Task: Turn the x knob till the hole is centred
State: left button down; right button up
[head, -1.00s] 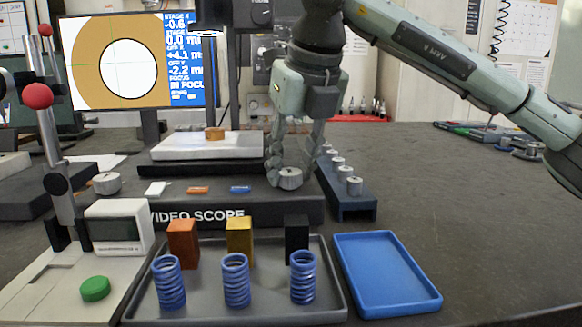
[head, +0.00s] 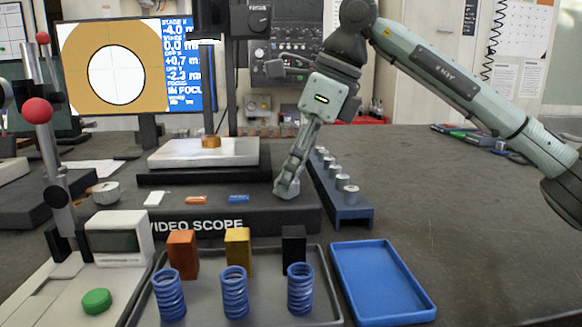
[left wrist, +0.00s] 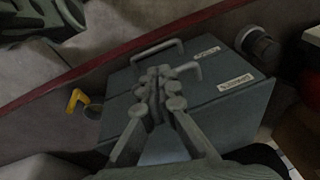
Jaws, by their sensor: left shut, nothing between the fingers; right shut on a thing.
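The screen (head: 150,104) shows a tan disc with a white hole (head: 117,75). The hole sits close to the disc's middle sideways. The readout shows stage x -4.0, an offset of about +0.7 in x and -2.3 in y, and IN FOCUS. My right gripper (head: 287,190) is shut on the knob at the right of the black video scope base (head: 262,215); its fingers now hide the knob. Another silver knob (head: 105,191) stands at the base's left. A brass part (head: 211,141) sits on the pale stage (head: 190,153). My left gripper (left wrist: 168,85) is shut and empty.
A blue rack (head: 351,215) with silver cylinders stands just right of my right gripper. In front are a grey tray (head: 205,316) with springs and blocks, and a blue tray (head: 381,284). A red-balled lever (head: 37,111) stands left.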

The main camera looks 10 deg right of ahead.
pick_arm(q)
jog(key=shift+s+a+f, duration=0.2)
jog(key=shift+s+f, duration=0.6)
jog(key=shift+f, duration=0.3)
pick_arm(e)
jog(key=shift+w+n+g, duration=0.1)
jog(key=shift+n+g, duration=0.2)
jog(key=shift+n, duration=0.8)
jog(key=o, duration=1.1)
jog(key=shift+o, duration=0.2)
jog(key=shift+r, duration=0.1)
jog(key=v, duration=1.2)
